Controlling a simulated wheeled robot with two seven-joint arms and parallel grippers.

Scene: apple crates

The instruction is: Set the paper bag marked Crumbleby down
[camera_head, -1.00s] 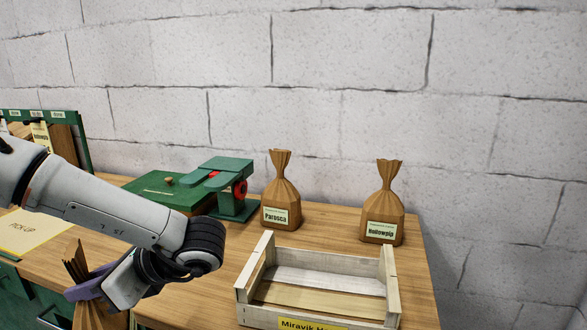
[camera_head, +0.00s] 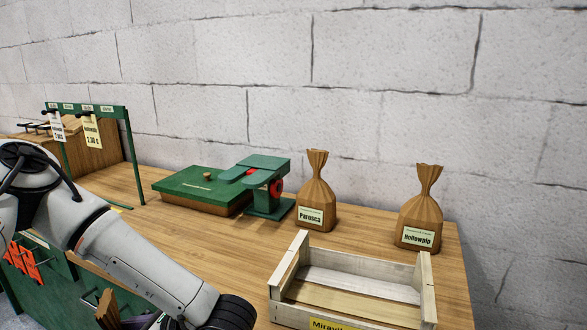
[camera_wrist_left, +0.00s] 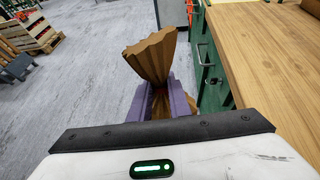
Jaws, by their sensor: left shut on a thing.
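My left gripper (camera_wrist_left: 160,98) has purple fingers shut on the gathered neck of a brown paper bag (camera_wrist_left: 153,58). In the wrist view the bag hangs over the grey floor, just beside the bench's green front. In the head view only the top of the held bag (camera_head: 107,308) shows at the bottom left edge. Its body and label are hidden, so I cannot read its name. My right gripper is not in view.
On the wooden bench (camera_head: 225,255) stand bags marked Parosca (camera_head: 316,196) and Hollowpip (camera_head: 420,212). A wooden crate (camera_head: 427,290) is in front of them. A green-lidded box (camera_head: 205,188), a green device (camera_head: 266,190) and a green tag rack (camera_head: 133,155) stand further left.

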